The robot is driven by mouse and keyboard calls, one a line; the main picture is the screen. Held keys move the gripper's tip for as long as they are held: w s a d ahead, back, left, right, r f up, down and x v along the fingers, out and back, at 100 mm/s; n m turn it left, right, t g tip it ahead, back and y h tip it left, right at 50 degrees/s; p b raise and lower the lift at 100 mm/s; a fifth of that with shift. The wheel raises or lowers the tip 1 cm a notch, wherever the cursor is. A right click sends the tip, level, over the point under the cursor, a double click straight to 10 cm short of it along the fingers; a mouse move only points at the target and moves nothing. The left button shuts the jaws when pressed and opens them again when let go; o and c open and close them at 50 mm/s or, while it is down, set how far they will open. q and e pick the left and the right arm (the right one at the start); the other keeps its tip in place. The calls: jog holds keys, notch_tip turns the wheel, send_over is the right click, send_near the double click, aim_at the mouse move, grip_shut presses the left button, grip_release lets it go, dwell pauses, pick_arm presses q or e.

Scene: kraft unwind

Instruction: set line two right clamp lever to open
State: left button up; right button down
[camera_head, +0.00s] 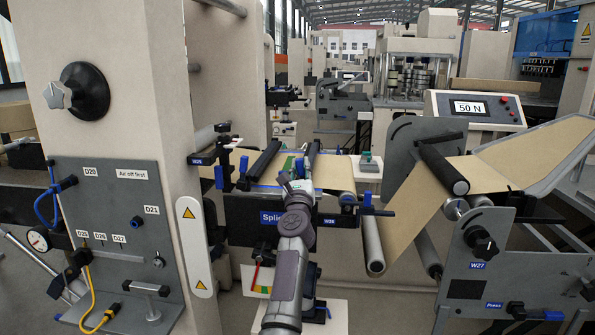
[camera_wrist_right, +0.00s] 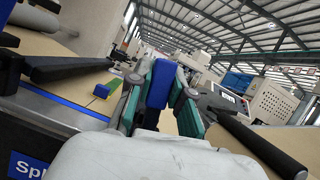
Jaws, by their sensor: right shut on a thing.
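The splice table (camera_head: 272,217) stands in the middle of the head view, with a left black clamp bar (camera_head: 265,160) and a right black clamp bar (camera_head: 313,150) across it. My right gripper (camera_head: 297,180) is at the near end of the right bar. In the right wrist view its teal fingers (camera_wrist_right: 158,95) are shut on a blue clamp lever (camera_wrist_right: 160,83), which stands up between them. The gripper hides most of this lever in the head view. The lever's exact angle to the bar is hard to tell. My left gripper is not in view.
A blue lever (camera_head: 243,166) stands by the left bar. A blue-handled part (camera_head: 368,197) sits right of the table. A grey panel (camera_head: 115,230) with hoses and a cream column (camera_head: 165,100) are at left. The W27 unwind plate (camera_head: 478,255) and brown web (camera_head: 420,205) are at right.

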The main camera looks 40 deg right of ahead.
jog(key=shift+s+m, duration=0.1)
jog(key=shift+m, duration=0.2)
jog(key=c, duration=1)
grip_release()
jog(key=shift+d, duration=0.1)
jog(key=shift+c, duration=0.2)
jog(key=v, duration=0.7)
jog(key=shift+s+a+f, duration=0.15)
jog(key=shift+a, duration=0.05)
